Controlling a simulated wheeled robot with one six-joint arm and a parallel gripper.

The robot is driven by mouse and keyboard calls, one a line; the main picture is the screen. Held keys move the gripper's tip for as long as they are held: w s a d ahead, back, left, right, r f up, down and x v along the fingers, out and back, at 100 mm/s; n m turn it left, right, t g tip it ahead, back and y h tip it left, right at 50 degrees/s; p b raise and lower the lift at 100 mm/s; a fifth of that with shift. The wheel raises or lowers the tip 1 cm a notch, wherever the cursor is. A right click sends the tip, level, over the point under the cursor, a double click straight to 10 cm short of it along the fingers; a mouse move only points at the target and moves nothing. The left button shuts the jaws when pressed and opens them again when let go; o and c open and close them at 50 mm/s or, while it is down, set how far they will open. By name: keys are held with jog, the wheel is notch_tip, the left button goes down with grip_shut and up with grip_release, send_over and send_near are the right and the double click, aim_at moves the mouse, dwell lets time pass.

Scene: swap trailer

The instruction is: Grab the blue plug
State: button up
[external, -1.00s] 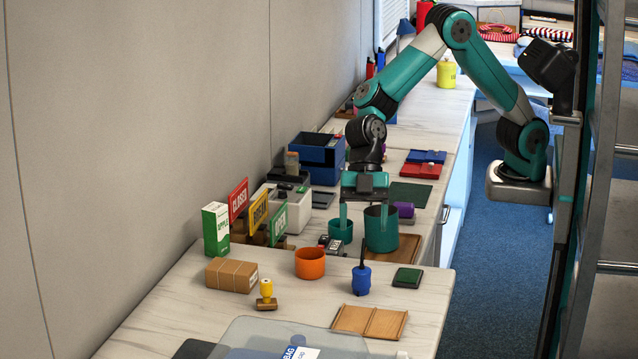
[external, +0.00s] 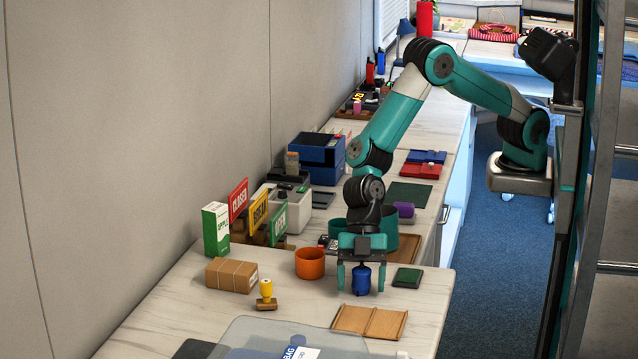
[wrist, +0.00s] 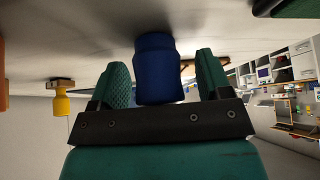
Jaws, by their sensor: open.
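The blue plug (external: 361,281) stands upright on the counter in the external view. My gripper (external: 361,278) points down over it, with one teal finger on each side. In the wrist view the blue plug (wrist: 157,68) sits between the two fingers of my gripper (wrist: 162,82), with a gap visible on each side. The jaws are open. The plug's thin dark upper part is hidden by my gripper in the external view.
An orange cup (external: 310,263) stands left of the plug, and a dark green pad (external: 408,278) lies close on its right. A wooden tray (external: 369,321) lies in front. A yellow-handled stamp (external: 266,293) and a brown parcel (external: 231,274) are further left. Green cups stand behind.

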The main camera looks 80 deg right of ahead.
jog(key=c, duration=1)
jog(key=shift+r, duration=0.1)
